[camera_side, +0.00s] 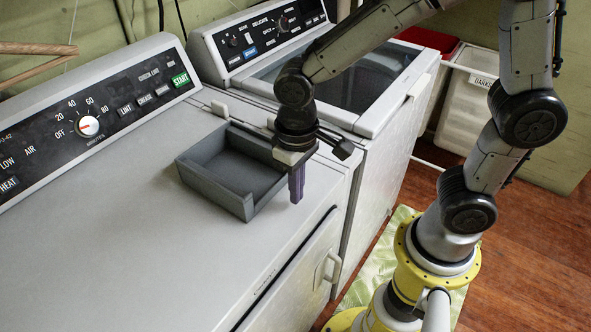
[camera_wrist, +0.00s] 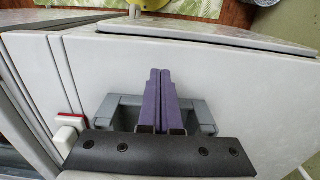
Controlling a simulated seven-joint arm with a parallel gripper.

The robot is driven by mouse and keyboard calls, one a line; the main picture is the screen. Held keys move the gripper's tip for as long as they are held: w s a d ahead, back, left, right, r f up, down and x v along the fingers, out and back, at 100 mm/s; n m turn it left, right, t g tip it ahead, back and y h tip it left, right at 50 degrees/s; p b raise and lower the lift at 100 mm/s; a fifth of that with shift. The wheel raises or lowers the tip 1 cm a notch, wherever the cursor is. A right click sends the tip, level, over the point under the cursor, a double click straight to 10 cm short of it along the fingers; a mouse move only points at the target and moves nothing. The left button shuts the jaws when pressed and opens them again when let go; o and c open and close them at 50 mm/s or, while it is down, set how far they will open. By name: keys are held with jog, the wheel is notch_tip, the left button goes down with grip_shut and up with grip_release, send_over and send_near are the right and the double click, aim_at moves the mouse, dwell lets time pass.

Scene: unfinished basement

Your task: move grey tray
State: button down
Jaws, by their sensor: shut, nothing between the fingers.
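The grey tray (camera_side: 212,189) is a shallow, open-topped box and looks empty. It sits on the light grey top of the left machine, close to the gap between the two machines. My gripper (camera_side: 296,197) points down at the tray's right side in the side view, with its purple fingers closed together. The fingers overlap the tray's right edge in that picture; I cannot tell whether they touch it. In the wrist view the shut fingers (camera_wrist: 159,72) cross the middle of the tray (camera_wrist: 203,116), whose grey ends show on both sides. The gripper's dark bar hides part of it.
The left machine's control panel (camera_side: 100,118) rises behind the tray. A second machine (camera_side: 360,85) with a dark glass lid stands to the right. The machine top (camera_side: 140,270) is clear in front and to the left. A pale bin (camera_side: 467,105) stands further right.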

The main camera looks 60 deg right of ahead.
aim_at(210, 159)
notch_tip(210, 159, down, 2)
jog(key=w, duration=0.3)
jog(key=shift+f, duration=0.15)
jog(key=shift+w, duration=0.5)
jog(key=w, duration=2)
jog(key=shift+w, duration=0.25)
jog(key=shift+s, duration=0.15)
